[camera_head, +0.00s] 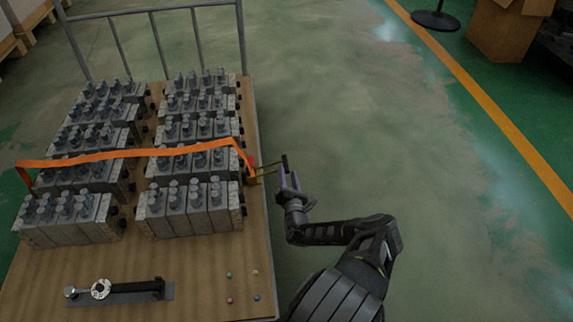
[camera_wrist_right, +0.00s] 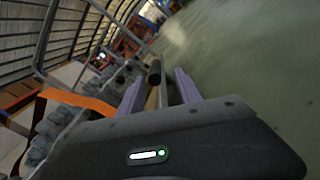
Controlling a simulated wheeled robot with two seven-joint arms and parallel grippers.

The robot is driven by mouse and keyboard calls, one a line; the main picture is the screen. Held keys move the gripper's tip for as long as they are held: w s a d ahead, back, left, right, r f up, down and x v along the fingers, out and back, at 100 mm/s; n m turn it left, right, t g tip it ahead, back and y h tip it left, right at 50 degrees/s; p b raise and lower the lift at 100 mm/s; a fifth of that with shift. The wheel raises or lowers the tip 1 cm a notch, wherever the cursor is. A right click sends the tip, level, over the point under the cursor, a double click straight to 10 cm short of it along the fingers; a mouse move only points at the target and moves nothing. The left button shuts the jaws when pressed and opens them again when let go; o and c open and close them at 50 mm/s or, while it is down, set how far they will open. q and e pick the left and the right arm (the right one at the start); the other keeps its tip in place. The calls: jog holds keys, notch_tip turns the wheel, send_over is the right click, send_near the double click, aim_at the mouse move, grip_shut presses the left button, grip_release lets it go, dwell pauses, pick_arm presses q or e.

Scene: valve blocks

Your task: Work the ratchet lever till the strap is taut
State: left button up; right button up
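An orange strap (camera_head: 130,156) runs across the rows of grey valve blocks (camera_head: 185,207) and bends down at the right side to the ratchet (camera_head: 252,171) on the pallet's edge. The ratchet lever (camera_head: 270,168) sticks out to the right and ends in a black grip (camera_head: 285,163). My right gripper (camera_head: 288,180) is at this outer end. In the right wrist view, its two purple fingers stand apart, with the black grip (camera_wrist_right: 155,73) between them and gaps showing beside it. I cannot tell how tight the strap is. My left gripper is not in view.
The wooden cart deck (camera_head: 200,270) carries the blocks, a black tool (camera_head: 125,289) with a round dial, and several small coloured balls (camera_head: 230,275). A grey rail (camera_head: 155,40) stands at the back. The floor (camera_head: 430,180) to the right is clear. A cardboard box (camera_head: 505,30) stands far off.

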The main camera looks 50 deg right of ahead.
jog(key=shift+s+a, duration=0.3)
jog(key=shift+s, duration=0.05)
jog(key=shift+a, duration=0.1)
jog(key=p+v, duration=0.5)
jog(key=v, duration=0.4)
dwell(0.6)
dwell(0.7)
